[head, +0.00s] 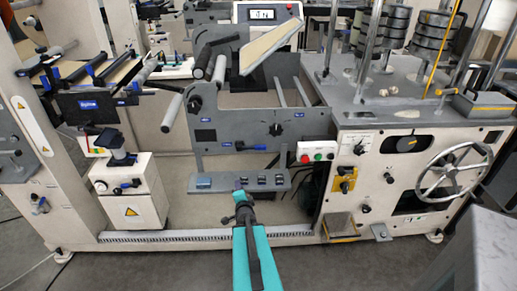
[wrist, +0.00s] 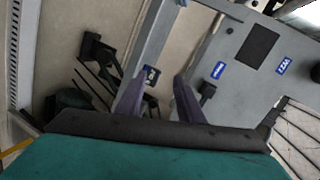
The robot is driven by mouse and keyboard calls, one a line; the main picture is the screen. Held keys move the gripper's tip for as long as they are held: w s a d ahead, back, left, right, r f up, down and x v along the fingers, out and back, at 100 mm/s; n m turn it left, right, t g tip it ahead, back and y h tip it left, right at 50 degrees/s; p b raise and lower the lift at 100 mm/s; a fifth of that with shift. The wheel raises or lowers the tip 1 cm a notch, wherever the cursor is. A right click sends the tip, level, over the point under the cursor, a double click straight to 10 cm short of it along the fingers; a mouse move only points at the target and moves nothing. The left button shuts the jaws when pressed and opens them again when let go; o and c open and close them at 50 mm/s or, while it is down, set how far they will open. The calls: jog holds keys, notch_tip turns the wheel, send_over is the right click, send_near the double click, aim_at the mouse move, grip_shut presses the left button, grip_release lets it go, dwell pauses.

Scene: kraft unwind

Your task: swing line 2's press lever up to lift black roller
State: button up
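My gripper (head: 239,187) is at the grey lower rail of the centre machine in the head view. In the wrist view my gripper (wrist: 159,80) has its two dark purple fingers apart, with nothing held between them. A small black block with a blue label (wrist: 151,75) shows on the rail between and beyond the fingertips; contact cannot be told. Similar small black blocks (head: 265,180) sit along the rail. A black lever-like handle (wrist: 207,92) shows right of the fingers, beside a blue label. A black roller (head: 208,54) is at the machine's upper left. Which part is line 2's lever is unclear.
The grey side panel (head: 250,130) stands above the rail. Red and green buttons (head: 318,155) and a spoked handwheel (head: 453,170) are to the right. A white cabinet (head: 130,192) stands at left. Open floor lies in front of the machine.

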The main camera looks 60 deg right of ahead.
aim_at(259, 149)
jog(key=s+d+r+m+h, duration=0.3)
jog(key=s+d+r, duration=0.3)
jog(key=r, duration=0.4)
jog(key=shift+s+d+r+m+t+h+p, duration=0.2)
jog(key=shift+d+m+t+h+p, duration=0.25)
jog(key=shift+d, duration=0.25)
jog(key=shift+w+d+f+b, duration=0.2)
jog(key=shift+b, duration=0.45)
jog(key=b+x, duration=0.5)
jog(key=b, duration=0.4)
jog(key=shift+f+b, duration=0.1)
jog(key=shift+b, duration=0.2)
jog(key=shift+p+x, duration=0.5)
jog(key=shift+x, duration=3.65)
